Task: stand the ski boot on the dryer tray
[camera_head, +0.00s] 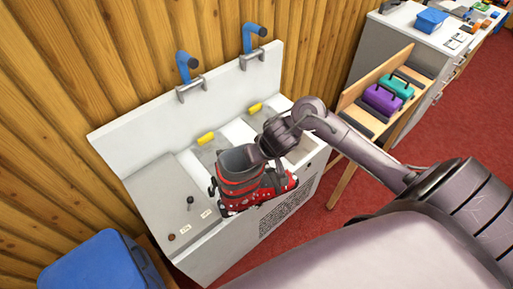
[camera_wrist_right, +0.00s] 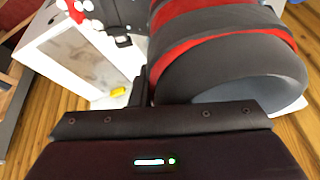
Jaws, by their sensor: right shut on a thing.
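The ski boot (camera_head: 238,184) has a dark grey and red cuff and a red lower shell with white spots. In the head view it is roughly upright over the front of the white bench, toe to the right. My right gripper (camera_head: 262,152) is shut on the boot at its cuff. In the right wrist view the grey and red cuff (camera_wrist_right: 225,48) fills the upper right, close to the jaws. The white bench top (camera_head: 160,186) has recessed trays with yellow tabs (camera_head: 206,138); the boot and my arm partly hide them. I cannot tell whether the boot's sole touches anything. My left gripper is out of view.
Two blue-handled fixtures (camera_head: 186,66) rise at the bench's back panel. Small knobs (camera_head: 190,200) sit at its left. A blue bin (camera_head: 95,265) stands at lower left. A wooden rack (camera_head: 385,85) with purple and teal cases is at right. Red floor lies between.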

